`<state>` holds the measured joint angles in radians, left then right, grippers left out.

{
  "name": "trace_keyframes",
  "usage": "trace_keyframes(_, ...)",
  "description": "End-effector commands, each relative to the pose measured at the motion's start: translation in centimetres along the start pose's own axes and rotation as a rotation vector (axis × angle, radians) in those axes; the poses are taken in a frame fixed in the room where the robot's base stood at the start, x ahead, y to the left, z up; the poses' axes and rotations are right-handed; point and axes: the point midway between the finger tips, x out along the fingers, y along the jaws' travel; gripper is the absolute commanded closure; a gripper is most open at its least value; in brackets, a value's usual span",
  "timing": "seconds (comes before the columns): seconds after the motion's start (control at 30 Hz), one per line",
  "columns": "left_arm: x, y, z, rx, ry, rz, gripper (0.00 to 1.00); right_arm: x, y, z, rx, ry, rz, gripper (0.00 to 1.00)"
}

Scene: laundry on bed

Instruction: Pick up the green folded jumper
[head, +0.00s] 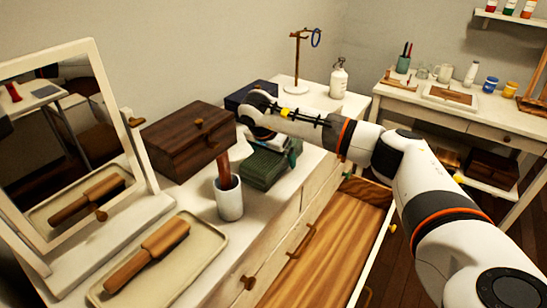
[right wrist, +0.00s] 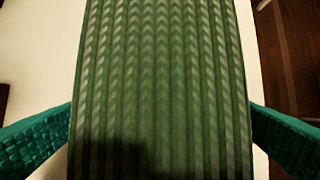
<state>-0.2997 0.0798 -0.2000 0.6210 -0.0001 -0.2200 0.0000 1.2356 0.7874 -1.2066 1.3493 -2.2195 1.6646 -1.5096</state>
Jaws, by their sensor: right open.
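The green folded jumper (head: 262,170) lies on the white dresser top, behind the white cup and right of the wooden box. My right gripper (head: 270,152) is right over it, pointing down, and hides part of its top. In the right wrist view the jumper's ribbed knit (right wrist: 165,80) fills the middle. The two teal fingers of my right gripper (right wrist: 160,125) are open, one on each side of it. I cannot tell whether they touch its sides. My left gripper is not in view.
A white cup (head: 229,199) with a wooden handle in it stands close in front of the jumper. A dark wooden box (head: 187,142) is to the left. A tray (head: 203,240) with a wooden brush lies nearer. An open drawer (head: 330,240) juts out below, on the right.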

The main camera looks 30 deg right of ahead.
Motion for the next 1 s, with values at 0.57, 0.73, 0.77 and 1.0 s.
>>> trace_keyframes(0.57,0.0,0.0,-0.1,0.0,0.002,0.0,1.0,-0.1,0.0,0.0,0.0,-0.001,0.001,0.52)
trace_keyframes(0.73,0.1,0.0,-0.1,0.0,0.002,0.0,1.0,-0.9,0.1,0.4,0.001,-0.001,0.002,0.52)
trace_keyframes(0.77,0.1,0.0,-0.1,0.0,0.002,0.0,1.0,-1.3,0.1,0.6,0.002,-0.002,0.003,0.52)
trace_keyframes(1.0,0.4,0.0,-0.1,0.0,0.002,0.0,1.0,-5.7,0.1,2.4,0.002,-0.003,0.005,0.52)
